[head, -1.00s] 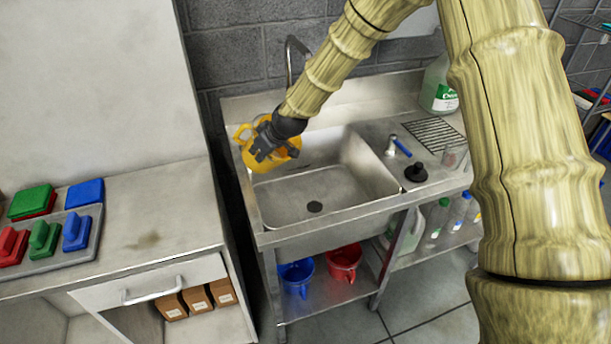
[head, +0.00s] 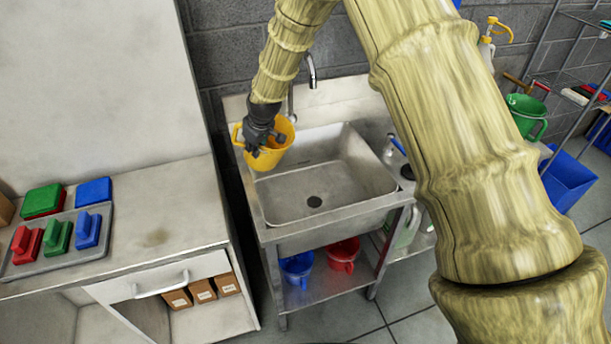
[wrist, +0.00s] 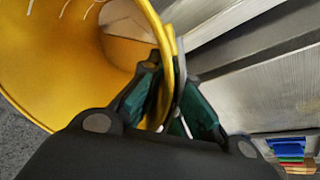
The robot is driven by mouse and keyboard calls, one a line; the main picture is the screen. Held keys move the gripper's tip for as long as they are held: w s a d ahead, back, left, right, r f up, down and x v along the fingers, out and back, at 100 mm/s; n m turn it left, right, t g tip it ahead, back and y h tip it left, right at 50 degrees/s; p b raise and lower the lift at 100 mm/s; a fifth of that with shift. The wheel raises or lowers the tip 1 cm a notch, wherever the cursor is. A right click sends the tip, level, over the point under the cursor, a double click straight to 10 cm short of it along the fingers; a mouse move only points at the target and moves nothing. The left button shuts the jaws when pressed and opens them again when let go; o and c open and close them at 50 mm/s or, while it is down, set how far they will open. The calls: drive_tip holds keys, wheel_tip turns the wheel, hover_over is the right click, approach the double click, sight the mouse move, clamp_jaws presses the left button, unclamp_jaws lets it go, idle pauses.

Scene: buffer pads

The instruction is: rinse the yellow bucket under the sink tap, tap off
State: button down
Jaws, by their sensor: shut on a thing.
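The yellow bucket (head: 275,155) is held over the left side of the steel sink (head: 330,213), clear of the basin floor, with its mouth facing up. My gripper (head: 259,142) is shut on the bucket's wall or handle; the arm hides part of it. In the wrist view the bucket (wrist: 75,60) fills the left side, and the fingers (wrist: 166,118) pinch a yellow edge. The tap spout (head: 312,72) curves over at the back, to the right of the bucket. No water stream is visible.
A counter (head: 150,215) with coloured brushes or pads stands left of the sink. Blue (head: 297,268) and red (head: 343,252) buckets are on the shelf below. My arm covers much of the right side.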

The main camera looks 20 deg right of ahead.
drive_tip(key=shift+w+a+r+h+p, duration=0.2)
drive_tip(key=shift+w+h+p, duration=0.1)
drive_tip(key=shift+p, duration=0.1)
drive_tip(key=shift+w+a+r+g+h+p, duration=0.3)
drive_tip(key=shift+r+g+p, duration=0.15)
drive_tip(key=shift+p, duration=0.2)
drive_tip(key=shift+w+a+r+g+h+p, duration=0.2)
drive_tip(key=shift+r+g+h+p, duration=0.1)
drive_tip(key=shift+g+p, duration=0.25)
drive_tip(key=shift+w+a+f+g+h+p, duration=0.2)
drive_tip(key=shift+w+a+g+h+p, duration=0.15)
drive_tip(key=shift+g+h, duration=0.3)
drive_tip(key=shift+w, duration=0.1)
